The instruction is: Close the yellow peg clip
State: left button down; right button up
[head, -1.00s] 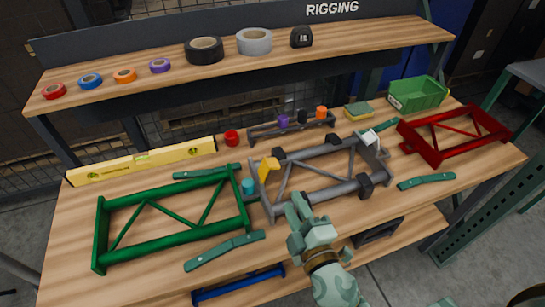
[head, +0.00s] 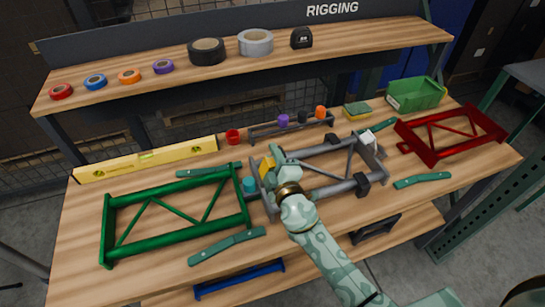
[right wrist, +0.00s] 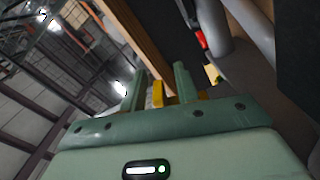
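The yellow peg clip (head: 266,168) sits at the left end of the grey frame (head: 330,190) on the bench. My right gripper (head: 277,155) is right beside the clip, on its right side, and partly hides the frame. In the right wrist view its two fingers (right wrist: 158,85) stand apart, and a yellow part of the clip (right wrist: 157,94) shows between them. Whether either finger touches the clip cannot be told. My left gripper is out of view.
A green frame (head: 178,252) lies to the left and a red frame (head: 450,136) to the right. A teal cylinder (head: 249,185) stands close left of the clip. Behind are a red cup (head: 232,137) and a rack (head: 290,130). Teal-handled tools lie around the frames.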

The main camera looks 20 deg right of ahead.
grip_shut()
